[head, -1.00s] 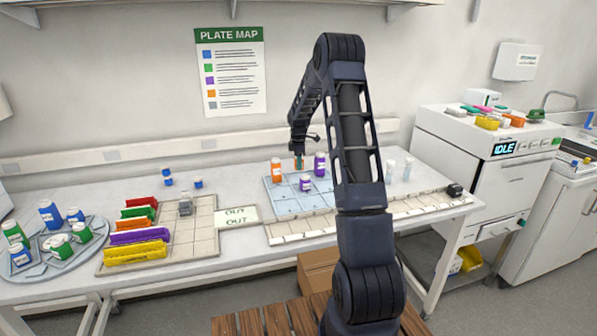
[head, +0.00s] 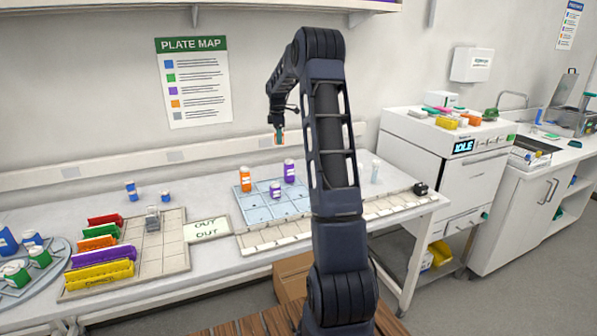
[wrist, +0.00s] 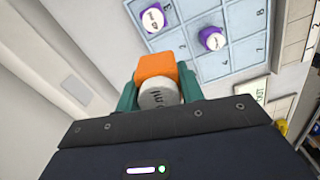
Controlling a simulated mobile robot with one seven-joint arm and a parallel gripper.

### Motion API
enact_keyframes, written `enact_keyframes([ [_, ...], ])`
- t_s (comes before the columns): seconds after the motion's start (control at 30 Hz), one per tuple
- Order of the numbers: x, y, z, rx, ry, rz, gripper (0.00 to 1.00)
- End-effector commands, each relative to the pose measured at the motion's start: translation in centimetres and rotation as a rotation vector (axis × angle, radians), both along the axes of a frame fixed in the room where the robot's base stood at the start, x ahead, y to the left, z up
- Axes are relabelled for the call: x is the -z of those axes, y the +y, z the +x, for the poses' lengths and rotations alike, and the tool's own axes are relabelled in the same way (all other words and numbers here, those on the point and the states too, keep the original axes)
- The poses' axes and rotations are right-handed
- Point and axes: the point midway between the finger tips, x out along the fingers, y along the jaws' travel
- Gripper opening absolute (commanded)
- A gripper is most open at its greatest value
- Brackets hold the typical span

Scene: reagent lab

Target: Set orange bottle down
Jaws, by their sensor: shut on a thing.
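My gripper (head: 278,137) is shut on an orange bottle with a pale grey lettered cap. In the wrist view the orange bottle (wrist: 156,66) sits between the teal fingers (wrist: 158,90). It is held in the air, above and behind the numbered blue grid mat (head: 262,213), clear of the table. The mat also shows in the wrist view (wrist: 235,65). Another orange bottle (head: 245,180) stands at the mat's back left.
A pale tiled strip (head: 285,237) runs along the bench front. Coloured racks (head: 100,262) and a pale tile grid (head: 172,255) are at left, beside a round tray (head: 60,280) of bottles. A clear bottle (head: 375,171) stands right of my arm. Several front mat cells are empty.

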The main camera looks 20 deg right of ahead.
Motion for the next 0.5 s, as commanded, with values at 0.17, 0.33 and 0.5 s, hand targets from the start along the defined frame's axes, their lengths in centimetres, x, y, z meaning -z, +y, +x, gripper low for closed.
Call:
enact_keyframes([
  [0.17, 0.3, -7.4, 0.3, 0.083, 0.001, 0.000, 0.15],
  [0.33, 0.5, -12.5, 0.1, 0.138, 0.001, 0.000, 0.15],
  [0.5, 0.6, -15.0, -0.2, 0.165, 0.000, 0.000, 0.15],
])
